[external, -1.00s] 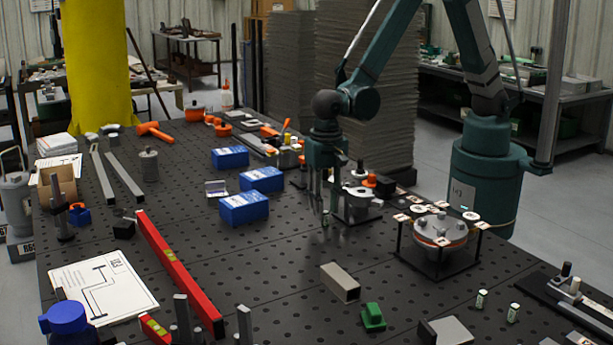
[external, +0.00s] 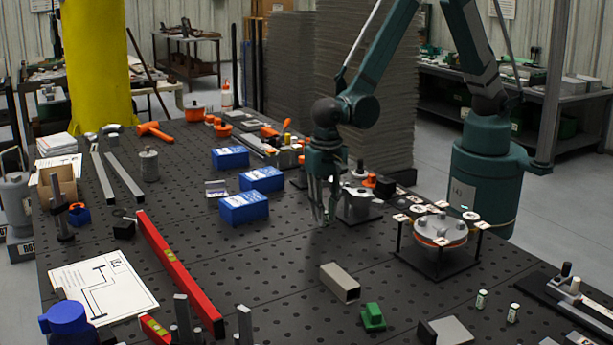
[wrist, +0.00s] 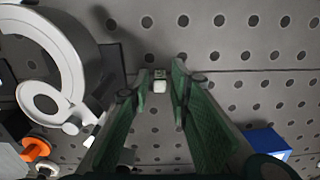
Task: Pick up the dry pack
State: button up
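My gripper (external: 323,222) points straight down over the dark perforated table, left of the grey clamp fixture. In the wrist view its two green fingers (wrist: 161,73) are apart, with a gap between the tips. A small white block (wrist: 160,84) with a dark-marked top shows in that gap and may be the dry pack. I cannot tell whether the fingers touch it. In the external view I cannot make this block out at the fingertips. No label in view names the dry pack for certain.
Blue boxes with white labels (external: 243,207) stand left of my gripper. A round flanged part on a stand (external: 440,231) is to the right. A rectangular metal tube (external: 340,283) and a green block (external: 373,318) lie in front. A red level (external: 180,275) lies left.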

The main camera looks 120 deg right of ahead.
jog(key=c, duration=0.4)
jog(key=shift+r, duration=0.15)
jog(key=shift+r, duration=4.85)
